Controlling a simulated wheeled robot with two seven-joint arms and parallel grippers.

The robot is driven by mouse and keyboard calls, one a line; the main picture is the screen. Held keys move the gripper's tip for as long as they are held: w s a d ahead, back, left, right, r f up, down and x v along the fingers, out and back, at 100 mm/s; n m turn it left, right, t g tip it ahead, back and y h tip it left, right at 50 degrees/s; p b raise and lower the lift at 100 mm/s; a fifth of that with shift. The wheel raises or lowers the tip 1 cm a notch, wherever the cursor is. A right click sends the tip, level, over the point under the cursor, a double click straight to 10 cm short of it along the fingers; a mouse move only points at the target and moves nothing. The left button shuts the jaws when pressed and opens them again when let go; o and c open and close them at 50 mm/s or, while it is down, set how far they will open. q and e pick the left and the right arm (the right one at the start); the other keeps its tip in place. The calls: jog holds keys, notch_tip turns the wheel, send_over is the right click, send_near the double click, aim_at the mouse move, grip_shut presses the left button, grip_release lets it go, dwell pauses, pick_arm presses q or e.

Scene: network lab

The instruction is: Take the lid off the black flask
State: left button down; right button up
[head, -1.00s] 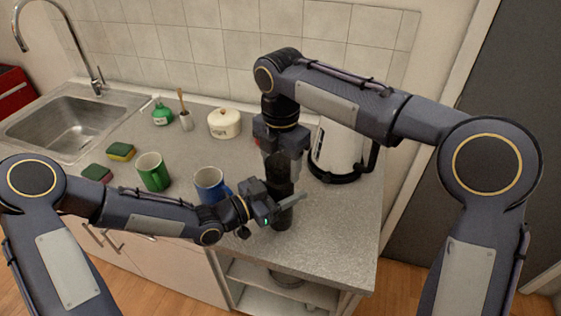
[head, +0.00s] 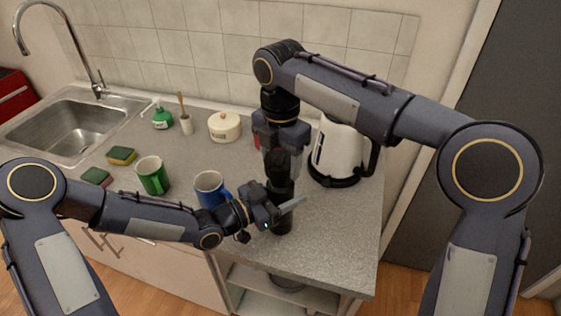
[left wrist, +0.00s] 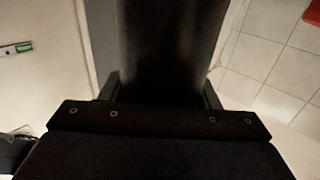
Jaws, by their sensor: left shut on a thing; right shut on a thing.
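The black flask (head: 281,218) stands upright near the right front of the grey counter. My left gripper (head: 281,207) is shut around its body from the left side. The flask shows as a wide dark cylinder (left wrist: 172,45) between the fingers in the left wrist view. My right gripper (head: 279,153) points straight down and is shut on the black lid (head: 279,168) at the top of the flask. The lid is partly hidden by the fingers. I see no clear gap between lid and flask.
A white kettle (head: 338,152) stands close behind to the right. A blue mug (head: 209,188) is just left of the flask, with a green mug (head: 152,176) farther left. A cream pot (head: 224,127) stands behind. The counter's right front is clear.

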aim_at(281, 160)
jog(key=shift+r, duration=0.15)
jog(key=shift+r, duration=1.95)
pick_arm(q)
jog(key=shift+c, duration=2.1)
grip_release()
